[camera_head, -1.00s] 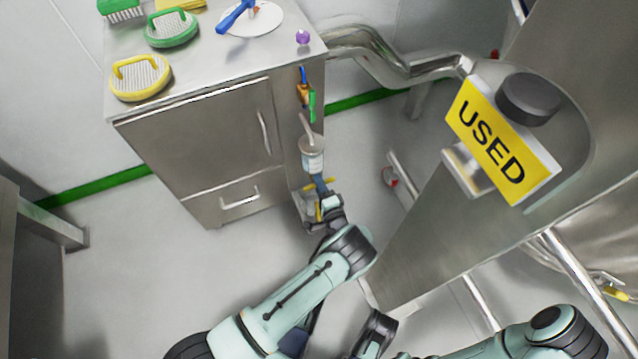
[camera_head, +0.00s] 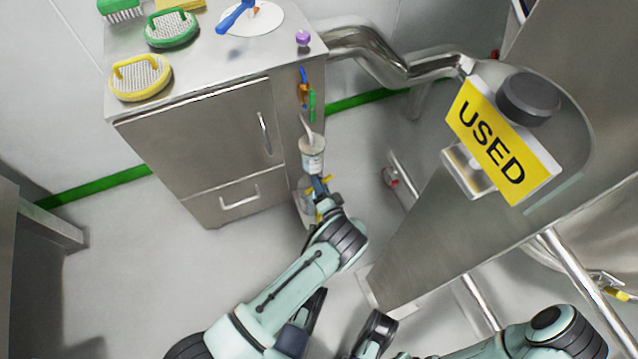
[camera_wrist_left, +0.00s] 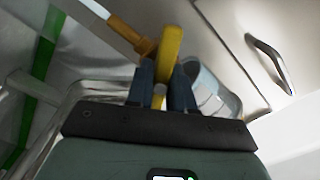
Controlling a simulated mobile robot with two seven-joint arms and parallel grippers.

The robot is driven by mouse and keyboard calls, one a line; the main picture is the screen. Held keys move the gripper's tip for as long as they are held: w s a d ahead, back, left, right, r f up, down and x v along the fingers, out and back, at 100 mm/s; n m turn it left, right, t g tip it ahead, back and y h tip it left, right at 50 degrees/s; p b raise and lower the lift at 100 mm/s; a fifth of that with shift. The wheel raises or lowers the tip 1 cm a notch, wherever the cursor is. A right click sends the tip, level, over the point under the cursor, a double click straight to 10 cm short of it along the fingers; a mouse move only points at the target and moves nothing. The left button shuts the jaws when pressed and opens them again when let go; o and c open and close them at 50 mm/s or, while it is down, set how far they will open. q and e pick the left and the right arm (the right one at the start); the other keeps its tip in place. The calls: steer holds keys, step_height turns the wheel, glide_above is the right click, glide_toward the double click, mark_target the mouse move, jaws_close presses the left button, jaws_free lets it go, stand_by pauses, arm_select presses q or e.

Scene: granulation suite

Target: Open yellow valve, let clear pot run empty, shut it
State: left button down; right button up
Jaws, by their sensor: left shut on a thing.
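A small pale pot with a label (camera_head: 312,160), seemingly the clear pot, is at the right side of the steel cabinet. What it holds cannot be made out. The yellow valve (camera_head: 325,180) is just below it, partly hidden by my left gripper (camera_head: 321,187). In the left wrist view the valve's yellow handle (camera_wrist_left: 171,48) stands between the dark fingers of my left gripper (camera_wrist_left: 163,88), which is shut on it. A clear, rounded vessel (camera_wrist_left: 207,90) shows behind the right finger. A dark end part of my right arm is at the bottom; its fingers cannot be made out.
The steel cabinet (camera_head: 205,140) stands close to the left gripper, with brushes (camera_head: 141,77) on top. Small coloured tools (camera_head: 306,95) hang on its side above the pot. A large steel vessel with a USED sign (camera_head: 492,143) stands to the right. Open floor lies left.

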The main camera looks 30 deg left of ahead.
arm_select(q)
steer(key=n, duration=0.5)
steer(key=shift+n, duration=0.3)
steer(key=n, duration=0.4)
steer(key=shift+n+p, duration=0.3)
steer(key=shift+n, duration=0.1)
arm_select(e)
steer(key=shift+w+a+r, duration=0.1)
steer(key=shift+w+r, duration=0.15)
steer(key=shift+w, duration=0.3)
arm_select(q)
steer(key=c, duration=1)
jaws_free()
steer(key=p+v, duration=0.3)
steer(key=v, duration=1)
steer(key=shift+s+d, duration=0.15)
steer(key=shift+d, duration=0.05)
arm_select(e)
steer(key=w+r+t, duration=0.2)
steer(key=w+r, duration=0.1)
steer(key=w, duration=0.3)
steer(key=shift+a+r+n+t, duration=0.3)
steer(key=shift+a, duration=0.05)
arm_select(q)
steer(key=shift+a, duration=0.1)
